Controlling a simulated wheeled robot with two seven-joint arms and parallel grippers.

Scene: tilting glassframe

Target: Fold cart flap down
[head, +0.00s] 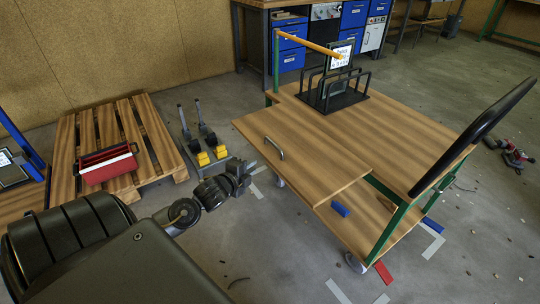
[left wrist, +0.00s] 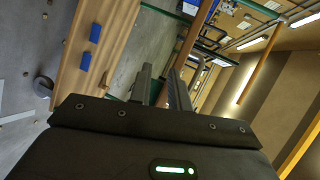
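The cart flap (head: 300,143) is a wooden panel on the near left side of the cart (head: 402,160). It stands out about level with the cart top, with a small metal handle (head: 274,148) near its outer edge. My left gripper (head: 250,166) is just left of the flap and handle, apart from the handle in the head view. In the left wrist view its two fingers (left wrist: 158,82) stand apart with nothing visible between them. A thin brown panel edge, probably the flap (left wrist: 190,38), runs just beyond the fingers. My right gripper is not in view.
A black document rack (head: 332,92) stands on the cart. A blue block (head: 340,209) lies on the lower shelf. The cart has a black push handle (head: 470,135) at right. A pallet (head: 118,125) with a red toolbox (head: 106,165) lies left. Floor around the gripper is fairly clear.

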